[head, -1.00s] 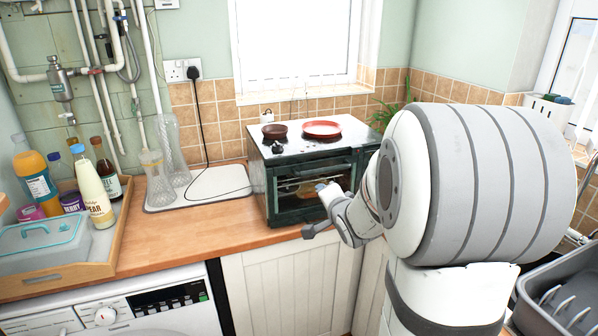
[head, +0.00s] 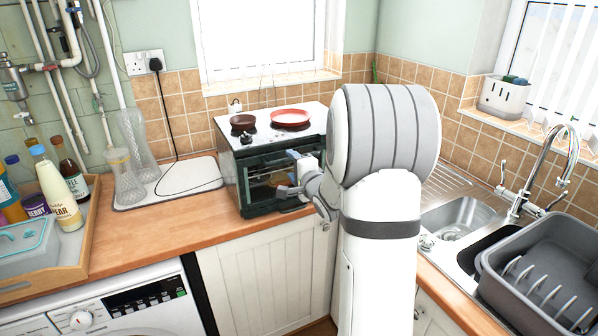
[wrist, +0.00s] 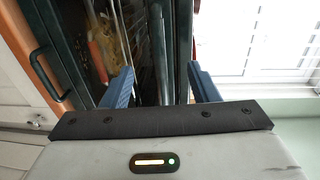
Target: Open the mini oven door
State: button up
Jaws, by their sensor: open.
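The mini oven (head: 226,170) stands on the wooden counter, dark green with a pale top. Its dark, upright front (head: 262,178) shows an interior with something yellowish in it. I cannot tell whether the door is fully shut. My gripper (head: 292,168) is at the right part of the oven front, partly hidden by my own arm. In the wrist view my gripper (wrist: 162,88) is open, with its blue fingers on either side of a dark horizontal bar (wrist: 161,45) of the front; contact is unclear. A green looped handle (wrist: 43,75) shows near the oven's lower edge.
Red pans (head: 290,117) sit on the oven top. A white tray (head: 190,183) with glass vases is left of the oven. A sink (head: 465,218) and grey dish rack (head: 550,270) lie to the right. Cabinet doors (head: 265,265) are below the counter.

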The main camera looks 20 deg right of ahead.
aim_at(287, 162)
jog(key=shift+w+f, duration=0.15)
jog(key=shift+w, duration=1)
jog(key=shift+w+f, duration=0.1)
jog(key=shift+w, duration=1)
jog(key=c, duration=1.1)
jog(key=s+f+b, duration=0.1)
jog(key=s, duration=0.1)
jog(key=s+f+b, duration=0.1)
jog(key=s+f, duration=0.1)
jog(key=s, duration=0.1)
jog(key=s+f+b, duration=0.1)
jog(key=s, duration=0.2)
jog(key=shift+s+f, duration=0.15)
jog(key=shift+s, duration=0.1)
jog(key=shift+c, duration=0.2)
